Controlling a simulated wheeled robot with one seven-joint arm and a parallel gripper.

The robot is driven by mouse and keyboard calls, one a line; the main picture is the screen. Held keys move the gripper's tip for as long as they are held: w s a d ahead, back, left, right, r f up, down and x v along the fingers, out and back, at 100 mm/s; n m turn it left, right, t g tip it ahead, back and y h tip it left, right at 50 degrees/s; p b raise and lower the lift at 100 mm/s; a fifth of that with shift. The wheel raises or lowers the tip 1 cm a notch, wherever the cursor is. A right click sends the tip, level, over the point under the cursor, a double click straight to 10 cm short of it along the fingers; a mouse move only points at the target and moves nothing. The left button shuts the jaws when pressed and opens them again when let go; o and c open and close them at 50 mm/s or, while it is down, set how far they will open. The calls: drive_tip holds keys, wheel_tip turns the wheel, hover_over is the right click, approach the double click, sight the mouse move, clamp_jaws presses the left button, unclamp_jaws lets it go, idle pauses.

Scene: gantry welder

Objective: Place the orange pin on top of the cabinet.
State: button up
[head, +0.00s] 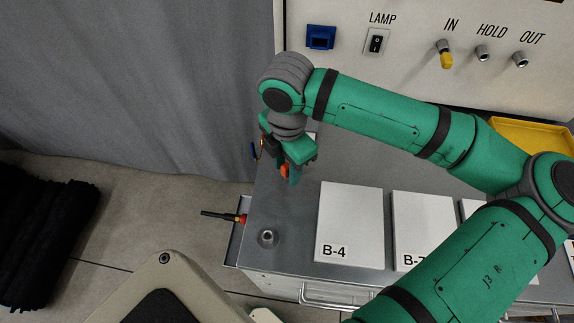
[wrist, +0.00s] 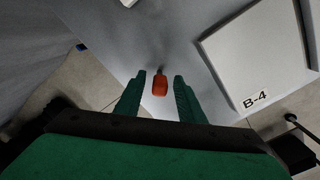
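The orange pin (wrist: 160,86) is between the two green fingers of my gripper (wrist: 160,82) in the wrist view, with a visible gap on each side. My gripper is open around it. In the head view, the pin (head: 285,171) shows as a small orange patch by my gripper (head: 290,177), partly hidden by the fingers. The grey cabinet top (head: 290,212) lies below; it also fills the middle of the wrist view (wrist: 120,60). The pin appears to be at the cabinet top, but its contact with the surface is hidden.
A white B-4 plate (head: 350,222) lies to the right on the cabinet. A metal socket (head: 268,238) is near its front left corner. A red-yellow item with a black rod (head: 238,217) sticks out at the left edge. A panel (head: 410,60) stands behind.

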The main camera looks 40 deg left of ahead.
wheel_tip(320, 180, up, 12)
drive_tip(key=shift+r, duration=0.15)
idle(0.4)
idle(0.6)
